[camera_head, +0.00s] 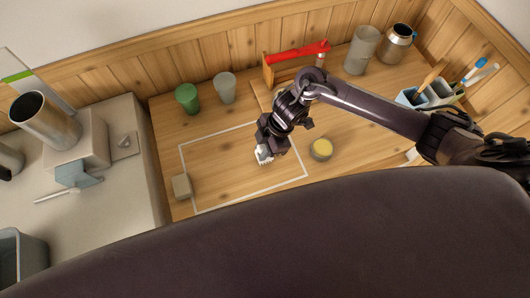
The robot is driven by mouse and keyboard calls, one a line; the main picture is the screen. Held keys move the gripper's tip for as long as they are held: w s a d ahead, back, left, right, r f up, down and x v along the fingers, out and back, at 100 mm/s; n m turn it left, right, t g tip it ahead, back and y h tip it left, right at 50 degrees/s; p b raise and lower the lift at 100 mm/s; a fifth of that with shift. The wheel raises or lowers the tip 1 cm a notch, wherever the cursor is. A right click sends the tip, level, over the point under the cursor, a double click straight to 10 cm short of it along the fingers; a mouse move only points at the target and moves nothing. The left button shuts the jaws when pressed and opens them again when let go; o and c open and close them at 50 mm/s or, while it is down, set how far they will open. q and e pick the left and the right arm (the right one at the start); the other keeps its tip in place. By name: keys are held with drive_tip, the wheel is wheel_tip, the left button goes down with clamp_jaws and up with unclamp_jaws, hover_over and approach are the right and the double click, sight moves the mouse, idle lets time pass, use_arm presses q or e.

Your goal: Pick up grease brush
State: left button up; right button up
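My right gripper (265,156) reaches in from the right and points down over the wooden table, inside a white outlined rectangle. Its pale tips are small, and I cannot tell whether they are open or shut or hold anything. Several upright tools stand in a holder (410,97) at the right, among them a wooden handle (434,74) and a blue-tipped tool (478,65). One of these may be the grease brush, but I cannot tell which. The gripper is well to the left of the holder. My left gripper is not in view.
A yellow-topped round jar (321,149) stands just right of the gripper. Green (187,98) and grey (225,88) cups, a red-handled tool (298,53), a grey cylinder (362,50) and a metal jug (397,43) line the back. A small block (182,187) sits at the left.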

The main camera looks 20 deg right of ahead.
clamp_jaws()
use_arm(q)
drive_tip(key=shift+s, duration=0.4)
